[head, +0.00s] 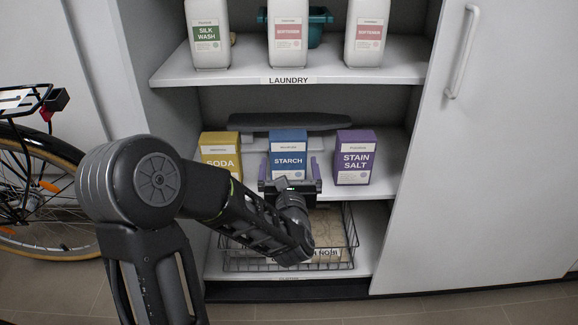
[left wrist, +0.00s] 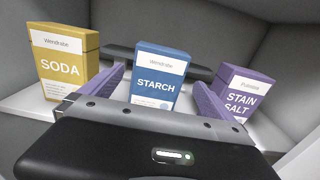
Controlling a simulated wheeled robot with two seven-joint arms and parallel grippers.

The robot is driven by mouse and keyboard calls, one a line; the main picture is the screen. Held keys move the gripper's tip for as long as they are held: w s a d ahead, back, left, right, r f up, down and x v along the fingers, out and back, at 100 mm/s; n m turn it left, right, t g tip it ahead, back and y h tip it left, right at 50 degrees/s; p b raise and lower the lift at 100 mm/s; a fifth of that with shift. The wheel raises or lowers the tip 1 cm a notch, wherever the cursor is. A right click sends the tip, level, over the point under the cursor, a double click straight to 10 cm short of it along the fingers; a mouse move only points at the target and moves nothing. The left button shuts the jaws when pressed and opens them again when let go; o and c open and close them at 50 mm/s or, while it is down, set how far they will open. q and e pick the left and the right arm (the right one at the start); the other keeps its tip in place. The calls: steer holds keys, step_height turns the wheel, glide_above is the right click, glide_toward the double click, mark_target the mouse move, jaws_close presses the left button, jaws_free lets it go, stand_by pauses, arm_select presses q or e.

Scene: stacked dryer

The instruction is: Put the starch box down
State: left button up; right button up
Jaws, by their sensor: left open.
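The blue starch box (head: 288,150) stands upright on the middle shelf (head: 385,186), between the yellow soda box (head: 220,152) and the purple stain salt box (head: 355,157). My left gripper (head: 289,172) is right in front of it. In the left wrist view the starch box (left wrist: 160,77) stands between the two purple fingers of my left gripper (left wrist: 163,92), which are open, one on each side. Gaps show between the fingers and the box. The box's lower front is partly hidden by the gripper in the head view. My right gripper is not in view.
The soda and stain salt boxes stand close on either side. A dark flat object (head: 290,122) lies behind the boxes. Bottles (head: 288,35) stand on the laundry shelf above. A wire basket (head: 340,240) is below. A cabinet door (head: 480,150) is at the right.

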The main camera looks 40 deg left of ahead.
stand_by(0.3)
arm_select(q)
steer(key=s+d+f+m+g+h, duration=0.15)
steer(key=d+f+m+h, duration=0.35)
steer(key=d+f+m, duration=0.55)
steer(key=s+d+f+m+g+h, duration=0.1)
steer(key=d+f+m+g+h, duration=0.2)
steer(key=d+f+m+h, duration=0.7)
steer(key=s+d+f+m+g, duration=0.4)
steer(key=s+d+f+m, duration=0.2)
steer(key=s+f+m, duration=0.4)
steer(key=s+d+f+m+g, duration=0.4)
steer(key=s+d+f+m, duration=0.2)
steer(key=s+f+m, duration=0.4)
steer(key=shift+s+f, duration=0.25)
steer(key=shift+f, duration=0.05)
steer(key=shift+a+m, duration=0.1)
steer(key=shift+m, duration=0.15)
steer(key=shift+c, duration=0.2)
